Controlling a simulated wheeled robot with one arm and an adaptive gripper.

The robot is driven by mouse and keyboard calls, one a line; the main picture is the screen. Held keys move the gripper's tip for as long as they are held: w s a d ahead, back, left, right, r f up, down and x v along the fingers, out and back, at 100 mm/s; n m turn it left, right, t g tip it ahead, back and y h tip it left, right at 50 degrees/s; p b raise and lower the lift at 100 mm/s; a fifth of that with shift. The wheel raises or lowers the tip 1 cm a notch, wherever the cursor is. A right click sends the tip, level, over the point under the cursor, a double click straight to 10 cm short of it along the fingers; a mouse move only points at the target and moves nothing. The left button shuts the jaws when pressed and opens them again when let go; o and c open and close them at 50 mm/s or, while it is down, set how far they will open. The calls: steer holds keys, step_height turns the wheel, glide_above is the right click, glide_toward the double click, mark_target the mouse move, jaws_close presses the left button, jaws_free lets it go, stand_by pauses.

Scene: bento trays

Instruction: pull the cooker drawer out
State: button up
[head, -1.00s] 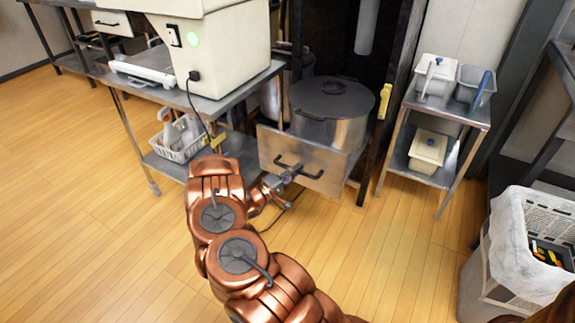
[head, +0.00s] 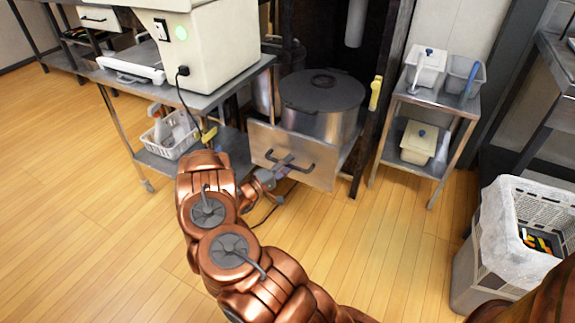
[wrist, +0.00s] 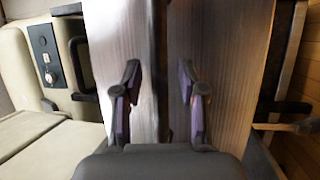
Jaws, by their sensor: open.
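The cooker drawer (head: 318,172) has a flat metal front with a dark bar handle (head: 303,169). It stands partly out of the dark cooker frame, with part of its right side showing. My gripper (head: 280,172) is at the handle, in front of the drawer front. In the wrist view, its two fingers (wrist: 161,105) are apart, with purple pads facing each other. A dark bar, which looks like the handle (wrist: 161,60), runs between them against the metal front. I cannot tell whether the pads touch it.
A large lidded pot (head: 322,98) stands in or just behind the drawer. A metal table (head: 225,90) with a beige machine (head: 205,40) is on the left, a small shelf cart (head: 455,105) on the right. A bin (head: 490,250) stands front right.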

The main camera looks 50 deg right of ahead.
steer(key=v, duration=1.2)
stand_by(0.3)
